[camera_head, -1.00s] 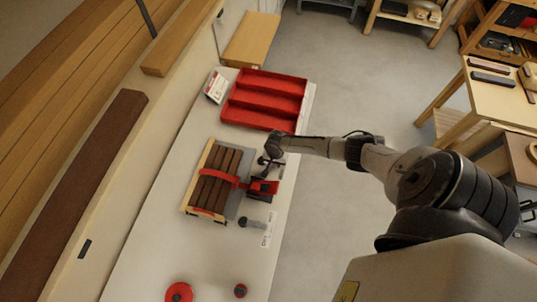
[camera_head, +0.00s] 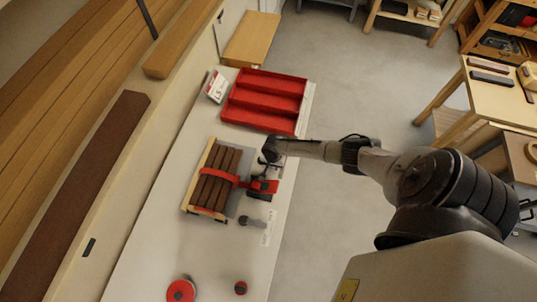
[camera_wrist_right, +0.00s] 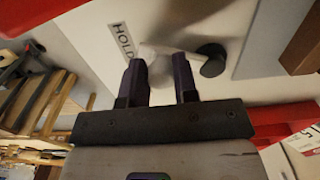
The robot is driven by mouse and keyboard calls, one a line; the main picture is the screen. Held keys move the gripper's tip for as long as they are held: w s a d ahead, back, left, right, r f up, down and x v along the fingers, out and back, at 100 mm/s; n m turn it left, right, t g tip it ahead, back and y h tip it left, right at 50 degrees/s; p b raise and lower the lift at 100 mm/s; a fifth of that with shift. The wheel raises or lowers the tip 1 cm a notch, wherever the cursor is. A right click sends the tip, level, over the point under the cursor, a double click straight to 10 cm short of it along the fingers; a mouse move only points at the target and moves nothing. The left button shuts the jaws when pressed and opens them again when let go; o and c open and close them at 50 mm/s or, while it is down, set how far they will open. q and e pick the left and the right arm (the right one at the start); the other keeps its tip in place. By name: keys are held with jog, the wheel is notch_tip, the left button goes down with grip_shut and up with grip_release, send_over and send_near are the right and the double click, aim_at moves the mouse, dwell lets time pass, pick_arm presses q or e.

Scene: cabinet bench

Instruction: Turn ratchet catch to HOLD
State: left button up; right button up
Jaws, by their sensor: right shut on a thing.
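A bundle of brown slats (camera_head: 214,190) lies on the pale bench with a red strap (camera_head: 218,174) around it. A red and black fitting (camera_head: 262,187) sits at its right side. My right gripper (camera_head: 268,158) is low over the bench, just above that fitting in the picture. In the right wrist view, its two dark fingers (camera_wrist_right: 161,78) are shut on a pale lever (camera_wrist_right: 158,52) that runs from a dark round knob (camera_wrist_right: 213,60). A HOLD label (camera_wrist_right: 122,40) lies left of the lever. My left gripper is not in view.
A red compartment tray (camera_head: 264,102) and a small sign (camera_head: 216,87) stand beyond the bundle.

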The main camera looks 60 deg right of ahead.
jog(key=shift+a, duration=0.15)
jog(key=shift+w+a+p, duration=0.2)
jog(key=shift+a+p, duration=0.15)
jog(key=shift+a, duration=0.15)
jog(key=o, duration=0.7)
jog(key=shift+r, duration=0.15)
